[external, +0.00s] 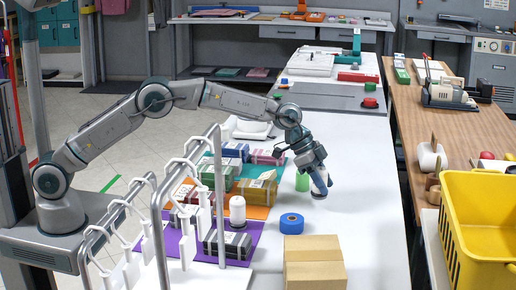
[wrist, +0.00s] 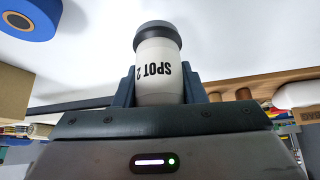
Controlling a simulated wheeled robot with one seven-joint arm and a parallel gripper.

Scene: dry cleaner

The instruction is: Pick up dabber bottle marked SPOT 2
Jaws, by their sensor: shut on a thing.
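The white dabber bottle marked SPOT 2 (wrist: 158,72) fills the top middle of the wrist view, its lettering upside down and its dark grey end pointing away from me. My gripper (wrist: 158,92) is shut on it, with one dark finger on each side. In the external view my gripper (external: 317,178) points down over the white table, right of a green item. The bottle is mostly hidden there by the fingers; its dark end (external: 319,194) shows low at the fingertips. I cannot tell whether it touches the table.
A blue tape roll (external: 291,223) and a cardboard box (external: 313,262) stand nearer the camera. A white hanger rack (external: 163,225) stands front left, a yellow crate (external: 480,228) right. The table right of my gripper is clear.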

